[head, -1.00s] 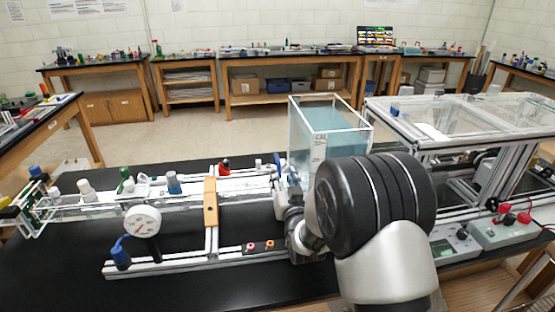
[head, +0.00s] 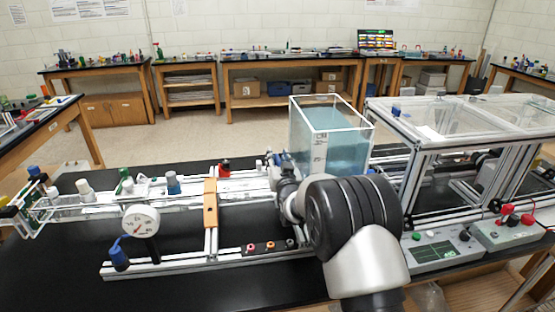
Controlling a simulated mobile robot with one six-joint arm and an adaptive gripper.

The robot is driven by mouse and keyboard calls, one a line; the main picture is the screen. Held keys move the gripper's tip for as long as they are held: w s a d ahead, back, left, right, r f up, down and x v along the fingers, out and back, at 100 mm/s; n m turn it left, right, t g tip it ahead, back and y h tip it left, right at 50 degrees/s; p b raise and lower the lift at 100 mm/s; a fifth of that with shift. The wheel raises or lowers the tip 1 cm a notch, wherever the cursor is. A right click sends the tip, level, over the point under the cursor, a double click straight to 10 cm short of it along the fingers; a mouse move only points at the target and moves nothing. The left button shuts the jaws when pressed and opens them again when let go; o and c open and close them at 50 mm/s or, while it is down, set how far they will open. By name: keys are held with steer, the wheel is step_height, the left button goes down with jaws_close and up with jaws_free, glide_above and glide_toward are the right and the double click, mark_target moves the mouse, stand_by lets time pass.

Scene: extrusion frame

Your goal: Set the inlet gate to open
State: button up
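A long clear flume channel (head: 105,209) on metal rails runs from the left to a clear tank (head: 333,150) of bluish water. I cannot single out the inlet gate for certain; the channel's end by the tank is partly behind my arm. My gripper (head: 278,168) is at the far end of my arm, at the channel's tank end, just left of the tank. It is small and partly hidden by my own wrist. I cannot tell whether its fingers are open or shut, or whether it touches anything.
A round dial gauge (head: 141,222) and an orange cross bar (head: 210,203) stand along the channel. Right of my arm are a clear-topped extrusion frame (head: 470,125) and a control box (head: 440,252). Black bench top (head: 60,270) is bare at front left.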

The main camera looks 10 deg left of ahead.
jaws_close()
steer(key=shift+r, duration=0.1)
stand_by(0.5)
